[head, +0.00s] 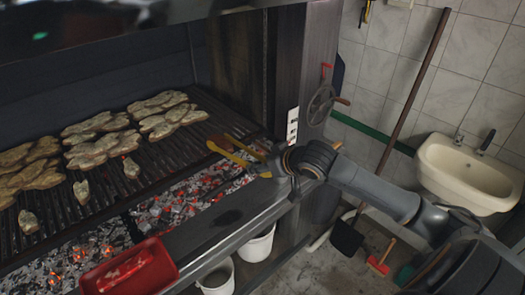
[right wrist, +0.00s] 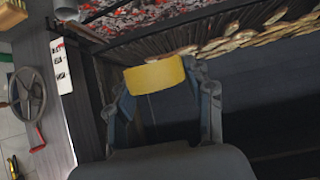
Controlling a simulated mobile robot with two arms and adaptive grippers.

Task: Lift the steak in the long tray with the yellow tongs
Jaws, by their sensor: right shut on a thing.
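My right gripper (head: 277,163) is above the grill's front edge, shut on the yellow tongs (head: 236,154). In the right wrist view, a yellow piece of the tongs (right wrist: 155,75) sits between the two fingers. The tongs reach left over the grill toward a brown piece (head: 219,143); I cannot tell whether they touch it or what it is. A red tray (head: 170,268) stands at the lower left, well apart from the tongs. A reddish strip (head: 122,270), perhaps the steak, lies in it. My left gripper is out of view.
Several pieces of meat (head: 92,150) lie on the grill bars (head: 185,150). Glowing coals (head: 165,210) lie in front of them. White buckets (head: 257,243) stand below the front edge. A handwheel (head: 321,104), a long-handled shovel (head: 347,236) and a sink (head: 465,175) are to the right.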

